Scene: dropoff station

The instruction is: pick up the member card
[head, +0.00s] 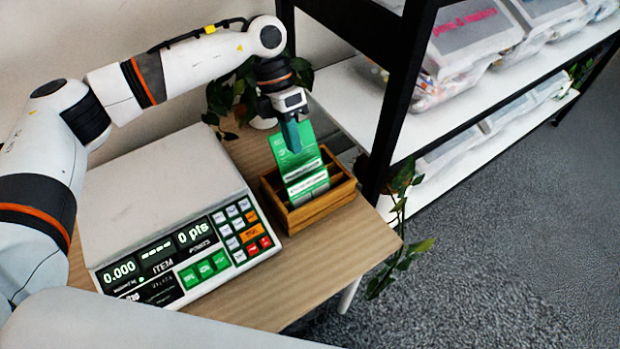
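Green-and-white cards stand upright in a small wooden box (323,208) on the table. The rear, taller green card (299,163) reaches well above the rim, and a second green card (308,187) shows in front of it. I cannot tell which is the member card. My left gripper (291,138) points down at the top of the taller card, its teal finger overlapping the card's upper part. Only one finger shows clearly, so whether it grips the card is unclear. My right gripper is out of view.
A white scale (160,187) with a lit display and keypad stands left of the box. A leafy plant (228,98) is behind. A black-framed shelf (374,105) with clear bins (470,45) rises at the right. Bare wood (330,255) lies in front of the box.

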